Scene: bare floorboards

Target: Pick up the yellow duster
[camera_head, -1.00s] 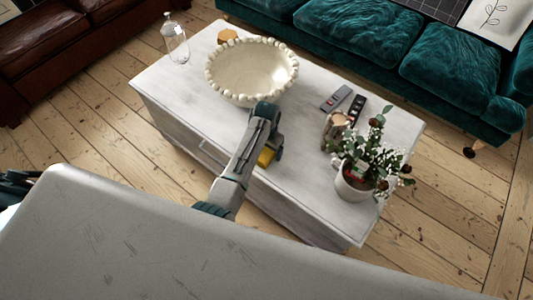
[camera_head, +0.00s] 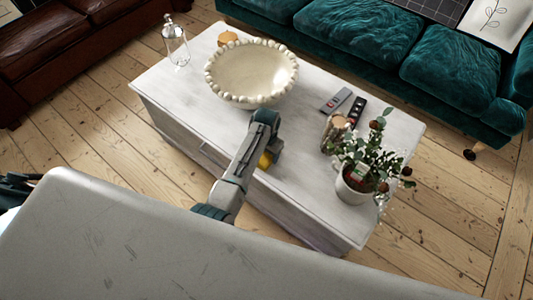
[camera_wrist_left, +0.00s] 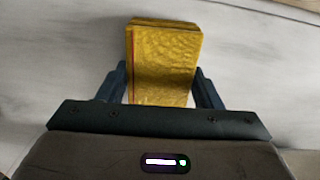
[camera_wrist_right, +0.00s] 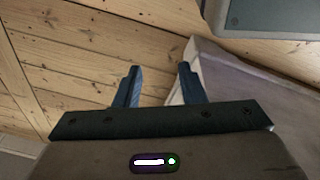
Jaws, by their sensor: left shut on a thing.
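The yellow duster (camera_wrist_left: 163,58) is a folded yellow cloth. In the left wrist view it sits between the two fingers of my left gripper (camera_wrist_left: 160,88), which is shut on it. In the head view only a small yellow part of the duster (camera_head: 265,161) shows beside my left gripper (camera_head: 273,155), over the front part of the white table (camera_head: 200,110). The wrist hides the rest of it. My right gripper (camera_wrist_right: 158,85) shows in the right wrist view, with its fingers apart and nothing between them, over the floorboards.
A cream beaded bowl (camera_head: 250,75) stands just behind my left gripper. To its right are two remotes (camera_head: 345,105), a wooden candle holder (camera_head: 335,130) and a potted plant (camera_head: 355,185). A glass bottle (camera_head: 176,45) stands at the table's far left corner.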

